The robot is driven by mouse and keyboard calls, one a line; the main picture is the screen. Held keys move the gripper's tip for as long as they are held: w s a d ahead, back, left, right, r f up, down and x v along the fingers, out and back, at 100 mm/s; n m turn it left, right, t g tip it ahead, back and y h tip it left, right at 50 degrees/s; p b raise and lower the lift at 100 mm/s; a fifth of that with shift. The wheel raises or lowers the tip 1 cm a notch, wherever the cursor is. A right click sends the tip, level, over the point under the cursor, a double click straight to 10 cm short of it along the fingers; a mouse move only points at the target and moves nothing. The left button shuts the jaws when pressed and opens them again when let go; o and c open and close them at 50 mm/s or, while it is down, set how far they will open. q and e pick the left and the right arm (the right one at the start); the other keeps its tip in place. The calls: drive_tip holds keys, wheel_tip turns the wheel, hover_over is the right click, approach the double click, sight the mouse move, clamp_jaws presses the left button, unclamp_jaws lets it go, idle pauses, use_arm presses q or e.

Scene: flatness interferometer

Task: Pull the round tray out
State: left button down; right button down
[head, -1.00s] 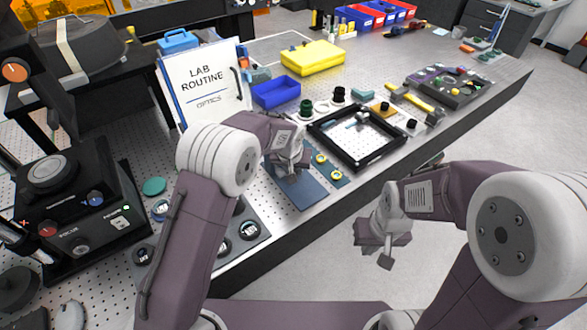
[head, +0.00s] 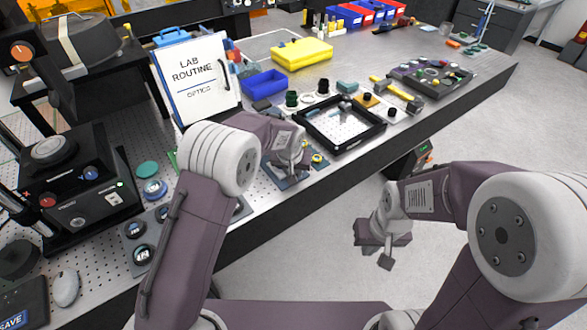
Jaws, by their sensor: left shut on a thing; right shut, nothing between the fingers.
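My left gripper (head: 288,168) is over the front edge of the bench, above a blue mat (head: 295,180). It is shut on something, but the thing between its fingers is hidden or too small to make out. My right gripper (head: 380,245) is shut and empty, out over the floor in front of the bench. I cannot pick out the round tray for certain. A black instrument box (head: 78,205) with knobs and a round top stands at the left, well away from both grippers.
A LAB ROUTINE binder (head: 197,82) stands behind my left arm. A black square frame (head: 368,142) lies right of the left gripper, with a blue bin (head: 264,84) and yellow case (head: 302,53) behind. The floor (head: 310,240) before the bench is clear.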

use_arm(q)
drive_tip(key=shift+w+a, duration=0.55)
drive_tip(key=shift+w, duration=0.2)
drive_tip(key=c, duration=1.3)
unclamp_jaws()
drive_tip(key=shift+w+a+f, duration=0.1)
drive_tip(key=shift+w+a, duration=0.05)
drive_tip(key=shift+a, duration=0.05)
drive_tip(key=shift+o, duration=0.8)
drive_tip(key=shift+s+d+r, duration=0.2)
drive_tip(key=shift+s+d, duration=0.15)
drive_tip(key=shift+d, duration=0.05)
drive_tip(key=shift+a+r, duration=0.1)
drive_tip(key=shift+r, duration=0.2)
drive_tip(key=b+v, duration=0.1)
drive_tip(key=v, duration=0.7)
drive_tip(key=shift+s, duration=0.2)
drive_tip(key=shift+r, duration=0.2)
